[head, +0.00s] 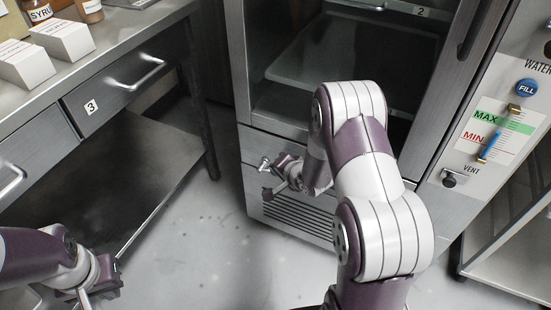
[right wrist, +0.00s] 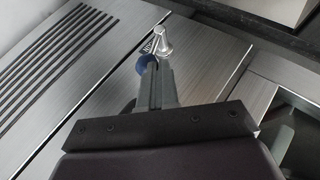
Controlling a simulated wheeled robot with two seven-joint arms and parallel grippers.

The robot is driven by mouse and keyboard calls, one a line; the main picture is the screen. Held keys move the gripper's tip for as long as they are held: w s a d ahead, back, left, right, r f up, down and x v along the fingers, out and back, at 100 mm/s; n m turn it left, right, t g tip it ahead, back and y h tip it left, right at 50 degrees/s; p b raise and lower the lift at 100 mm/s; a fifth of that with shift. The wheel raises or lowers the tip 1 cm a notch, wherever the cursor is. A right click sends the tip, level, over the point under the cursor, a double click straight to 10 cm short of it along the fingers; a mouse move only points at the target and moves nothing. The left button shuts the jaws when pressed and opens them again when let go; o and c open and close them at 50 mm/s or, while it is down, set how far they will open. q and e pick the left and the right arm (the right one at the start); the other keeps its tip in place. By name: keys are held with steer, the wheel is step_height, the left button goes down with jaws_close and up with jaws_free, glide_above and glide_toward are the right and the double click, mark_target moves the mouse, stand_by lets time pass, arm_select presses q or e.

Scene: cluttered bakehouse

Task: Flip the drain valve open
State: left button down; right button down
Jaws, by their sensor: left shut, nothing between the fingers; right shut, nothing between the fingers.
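The drain valve's metal fitting (head: 264,163) sticks out low on the left of the steel cabinet's front in the head view. The right wrist view shows it as a shiny metal stub (right wrist: 164,40), with a round blue part (right wrist: 144,64) just below it, partly hidden by my fingers. My right gripper (right wrist: 155,70) is shut and empty, its tips right by the blue part; I cannot tell if they touch. In the head view my right gripper (head: 276,189) is small and dark against the cabinet. My left gripper (head: 85,301) is shut and empty at the bottom left.
The steel cabinet (head: 241,75) has a glass door above and a slatted vent (head: 300,222) below the valve. On its right are the blue FILL button (head: 527,87), a MAX/MIN gauge (head: 490,135) and a VENT knob (head: 450,180). A steel bench (head: 125,30) with drawers stands left.

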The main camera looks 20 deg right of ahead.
arm_select(q)
steer(key=shift+d+r+p, duration=0.1)
steer(key=shift+r+p, duration=0.8)
steer(key=shift+r, duration=0.3)
arm_select(e)
steer(key=shift+s+d+f, duration=0.2)
steer(key=shift+f, duration=0.3)
steer(key=shift+s+d+f, duration=0.2)
steer(key=shift+s+f, duration=0.05)
steer(key=shift+f, duration=0.3)
steer(key=shift+s+d+f, duration=0.2)
steer(key=shift+f, duration=0.3)
